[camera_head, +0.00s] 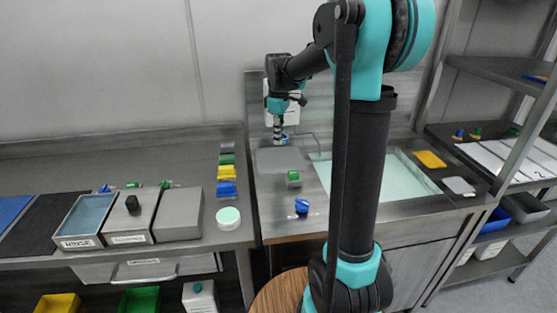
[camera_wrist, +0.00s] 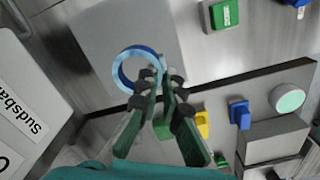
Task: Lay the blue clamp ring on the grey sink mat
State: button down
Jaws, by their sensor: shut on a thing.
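The blue clamp ring (camera_wrist: 121,70) is in the jaws of my gripper (camera_wrist: 160,82), which is shut on the ring's near edge in the wrist view. In the head view my gripper (camera_head: 277,140) points down at the back of the sink counter, and a bit of the blue ring (camera_head: 286,138) shows beside its tips. The grey sink mat (camera_wrist: 100,28) lies behind the ring in the wrist view. In the head view the mat (camera_head: 272,161) is just below my gripper. I cannot tell whether the ring touches the mat.
A green block (camera_head: 293,176) and a blue piece (camera_head: 302,206) stand on the counter in front of the mat. The sink basin (camera_head: 405,183) is to the right. Several coloured blocks line the left counter.

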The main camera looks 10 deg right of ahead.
aim_at(279, 167)
notch_tip(279, 167, down, 10)
jog(key=shift+r, duration=0.25)
jog(key=shift+f, duration=0.15)
jog(key=c, duration=1.7)
grip_release()
notch_tip(279, 167, up, 12)
jog(key=shift+r, duration=0.2)
jog(key=shift+s, duration=0.1)
